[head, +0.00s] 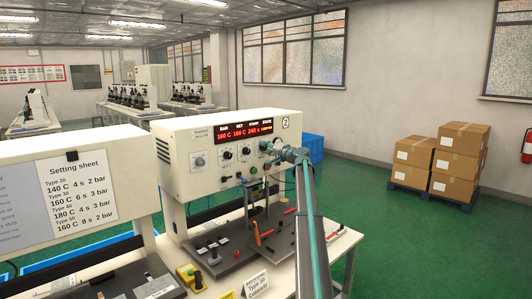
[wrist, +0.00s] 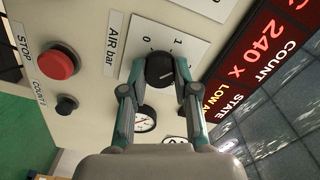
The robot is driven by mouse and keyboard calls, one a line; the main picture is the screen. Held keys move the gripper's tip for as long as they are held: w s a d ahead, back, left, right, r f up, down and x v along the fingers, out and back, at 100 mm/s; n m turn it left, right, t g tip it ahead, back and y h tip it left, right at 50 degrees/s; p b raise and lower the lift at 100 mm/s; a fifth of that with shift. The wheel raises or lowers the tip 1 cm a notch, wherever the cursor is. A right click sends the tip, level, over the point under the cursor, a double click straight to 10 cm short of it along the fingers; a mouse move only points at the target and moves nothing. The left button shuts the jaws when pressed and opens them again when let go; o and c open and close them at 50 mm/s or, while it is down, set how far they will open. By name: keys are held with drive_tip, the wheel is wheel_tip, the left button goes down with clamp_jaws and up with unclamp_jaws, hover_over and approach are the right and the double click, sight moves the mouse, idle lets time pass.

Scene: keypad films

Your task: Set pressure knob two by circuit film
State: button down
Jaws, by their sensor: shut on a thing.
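My gripper (head: 272,149) is at the right end of the front panel of the white press marked 2 (head: 175,150). In the wrist view my gripper (wrist: 158,86) is shut on the black pressure knob (wrist: 160,68), one finger on each side. The knob sits on a white plate labelled AIR bar (wrist: 114,42), with 0 and 1 printed above it. A pale line shows on the knob's face. The setting sheet (head: 84,188) lists types with temperature, seconds and bar. A card reading roughly Type 20 (head: 258,285) stands at the table front; its small print is unclear.
A round gauge (wrist: 144,119) is just below the knob. A red STOP button (wrist: 58,65) and a black COUNT button (wrist: 66,105) are to the left. The red-lit display (head: 245,131) reads LOW AIR.

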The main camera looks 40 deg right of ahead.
drive_tip(key=m, duration=0.3)
drive_tip(key=shift+m, duration=1.8)
drive_tip(key=shift+f, duration=0.1)
drive_tip(key=c, duration=0.9)
unclamp_jaws()
drive_tip(key=shift+o, duration=0.2)
drive_tip(key=s+d, duration=0.1)
drive_tip(key=s, duration=1.1)
